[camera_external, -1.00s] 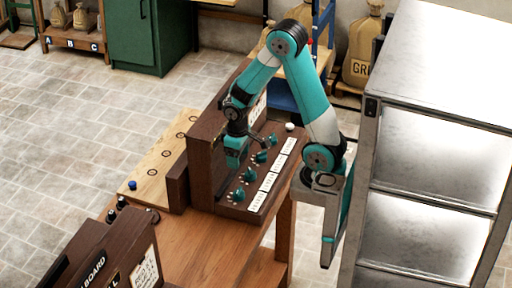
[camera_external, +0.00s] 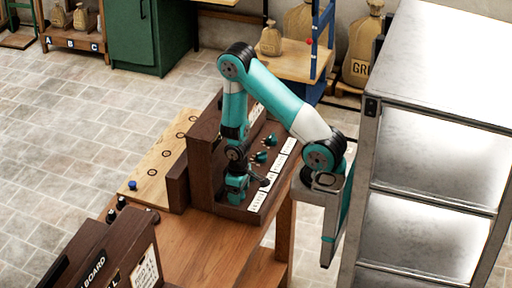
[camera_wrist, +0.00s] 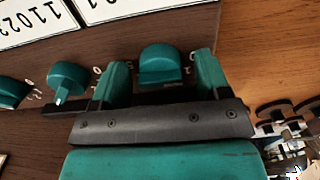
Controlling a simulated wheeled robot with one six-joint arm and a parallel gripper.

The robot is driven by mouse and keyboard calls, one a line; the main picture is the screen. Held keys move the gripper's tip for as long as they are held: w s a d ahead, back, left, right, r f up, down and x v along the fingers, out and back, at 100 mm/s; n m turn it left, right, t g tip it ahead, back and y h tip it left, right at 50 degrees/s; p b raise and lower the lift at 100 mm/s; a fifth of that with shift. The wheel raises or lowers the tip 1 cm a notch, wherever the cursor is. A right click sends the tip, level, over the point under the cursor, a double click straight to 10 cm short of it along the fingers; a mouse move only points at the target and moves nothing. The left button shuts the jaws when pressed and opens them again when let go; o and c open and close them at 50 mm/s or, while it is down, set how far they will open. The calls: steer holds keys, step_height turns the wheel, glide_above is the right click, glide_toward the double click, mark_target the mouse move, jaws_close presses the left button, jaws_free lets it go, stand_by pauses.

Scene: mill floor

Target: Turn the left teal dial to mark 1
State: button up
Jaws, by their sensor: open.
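The dial panel (camera_external: 226,208) is a dark wooden box on the workbench, with a row of teal dials. In the wrist view, the teal dial (camera_wrist: 160,62) at the panel's end lies between the fingers of my gripper (camera_wrist: 160,74). The fingers are open, one on each side, with small visible gaps. Marks 0 and 2 show beside this dial; its pointer is hidden. My gripper (camera_external: 236,196) is low over the near-left end of the panel in the external view and hides the dial there.
A neighbouring teal dial (camera_wrist: 68,77) stands close to the left finger in the wrist view, with another dial (camera_wrist: 12,92) beyond it. White label cards (camera_wrist: 50,20) line the panel. A board with a blue knob (camera_external: 132,185) and a metal rack (camera_external: 435,155) flank the bench.

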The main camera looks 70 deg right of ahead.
steer(key=c, duration=0.9)
steer(key=shift+c, duration=0.2)
steer(key=shift+m, duration=0.3)
steer(key=m, duration=0.3)
steer(key=shift+m+b, duration=0.4)
steer(key=shift+m, duration=1.2)
steer(key=o, duration=0.9)
